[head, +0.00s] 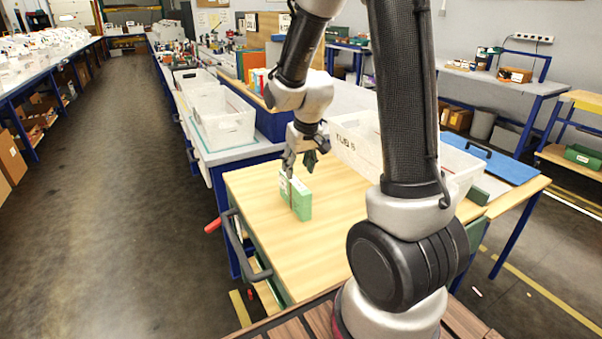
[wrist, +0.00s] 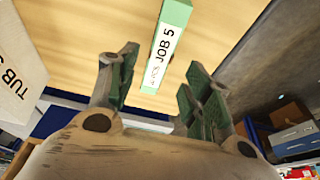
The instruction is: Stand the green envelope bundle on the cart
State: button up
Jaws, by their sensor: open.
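The green envelope bundle (head: 302,204) stands upright on the light wooden top of the cart (head: 255,190), near its left part. In the wrist view its narrow top edge (wrist: 172,22) shows a white label reading "JOB 5". My gripper (head: 306,166) is just above the bundle, fingers pointing down. In the wrist view my gripper (wrist: 160,78) is open, its two green-padded fingers apart, with the bundle's labelled end seen between and beyond them. I see no finger pressing on the bundle. My arm hides part of the cart's right side.
A clear labelled tub (head: 355,150) is at the right behind the bundle; its side shows in the wrist view (wrist: 22,75). A blue-legged bench with a clear bin (head: 222,118) stands behind. Wood in front of the bundle is clear.

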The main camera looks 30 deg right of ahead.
jog(key=s+r, duration=0.8)
jog(key=s, duration=0.4)
jog(key=s+r, duration=0.9)
jog(key=s, duration=0.3)
jog(key=shift+t, duration=0.4)
jog(key=shift+d+r, duration=0.1)
